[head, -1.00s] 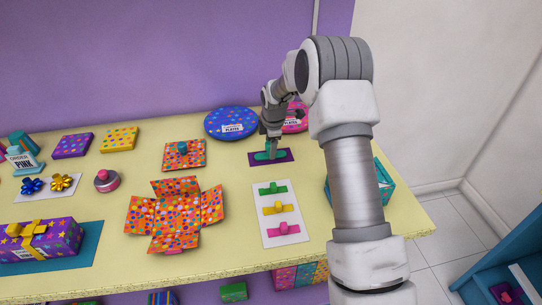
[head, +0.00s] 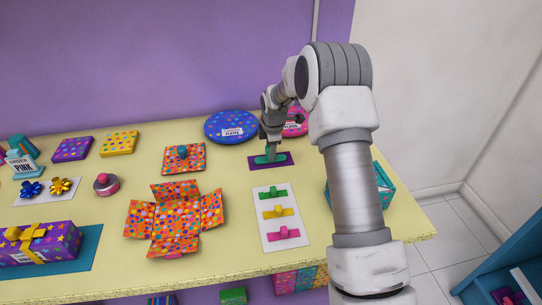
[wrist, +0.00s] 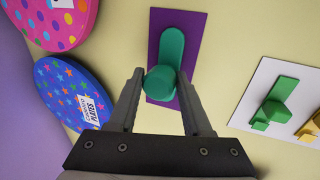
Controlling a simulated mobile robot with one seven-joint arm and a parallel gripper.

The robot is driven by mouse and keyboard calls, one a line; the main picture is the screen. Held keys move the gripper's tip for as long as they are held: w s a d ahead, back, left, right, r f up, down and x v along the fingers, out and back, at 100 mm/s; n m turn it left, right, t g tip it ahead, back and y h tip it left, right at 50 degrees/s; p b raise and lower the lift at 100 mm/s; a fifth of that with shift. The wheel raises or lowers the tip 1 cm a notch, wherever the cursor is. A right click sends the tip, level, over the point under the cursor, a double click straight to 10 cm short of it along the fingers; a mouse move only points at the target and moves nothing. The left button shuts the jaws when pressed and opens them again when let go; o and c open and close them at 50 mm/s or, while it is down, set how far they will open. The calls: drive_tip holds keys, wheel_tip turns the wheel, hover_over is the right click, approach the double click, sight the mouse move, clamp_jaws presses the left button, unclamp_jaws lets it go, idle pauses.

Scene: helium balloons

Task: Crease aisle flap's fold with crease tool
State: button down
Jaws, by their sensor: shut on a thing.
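The crease tool, a teal-green bar with a rounded knob, lies on a purple mat (head: 285,158) at the back of the table. It also shows in the wrist view (wrist: 175,50), with the knob between the fingers. My gripper (head: 269,154) is shut on the knob, and the bar still lies over the mat. The open box (head: 178,213), orange with coloured dots, stands at the front middle with its flaps spread outward. A pink piece (head: 174,254) shows at its near flap. I cannot tell which flap is the aisle flap.
A white card (head: 270,236) with green, yellow and pink clips lies right of the box. Blue (head: 231,126) and pink plate packs stand behind. An orange dotted lid (head: 184,158), a red-and-silver round item (head: 106,184) and a purple gift (head: 45,243) lie leftward.

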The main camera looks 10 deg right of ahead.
drive_tip(key=shift+r+p, duration=1.35)
drive_tip(key=shift+r, duration=1.2)
drive_tip(key=shift+r+p, duration=1.2)
drive_tip(key=shift+r, duration=0.8)
drive_tip(key=shift+s+a+f+m, duration=0.2)
drive_tip(key=shift+s+m, duration=0.1)
drive_tip(key=shift+s, duration=0.1)
drive_tip(key=s+f+m+g+h, duration=0.3)
drive_tip(key=s+m, duration=1.4)
drive_tip(key=s, duration=0.4)
drive_tip(key=shift+s+d, duration=0.15)
drive_tip(key=shift+s, duration=0.1)
